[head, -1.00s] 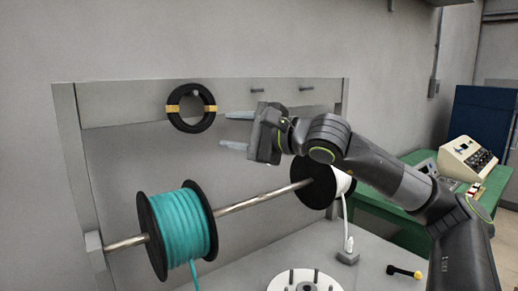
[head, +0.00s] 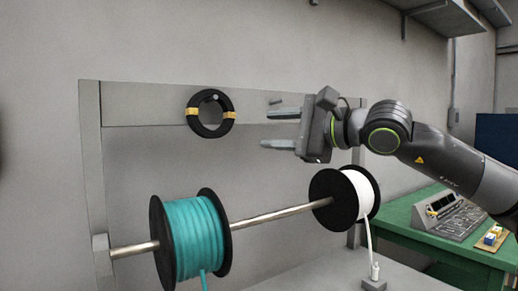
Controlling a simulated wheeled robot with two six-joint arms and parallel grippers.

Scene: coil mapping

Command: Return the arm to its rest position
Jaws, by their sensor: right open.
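My right gripper (head: 281,129) is open and empty. Its two fingers point left, in front of the grey rack board, with a gap between them and the black coil. The black coil (head: 195,123) with yellow bands hangs on a peg on the board at the left. My right arm (head: 440,158) reaches in from the right edge. My left gripper is out of view.
A teal cable spool (head: 195,240) and a white cable spool (head: 366,192) sit on a metal rod (head: 262,217) below the gripper. A green table (head: 400,216) with a control panel (head: 450,219) stands at the right, below my arm. A wall shelf (head: 440,16) is at the upper right.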

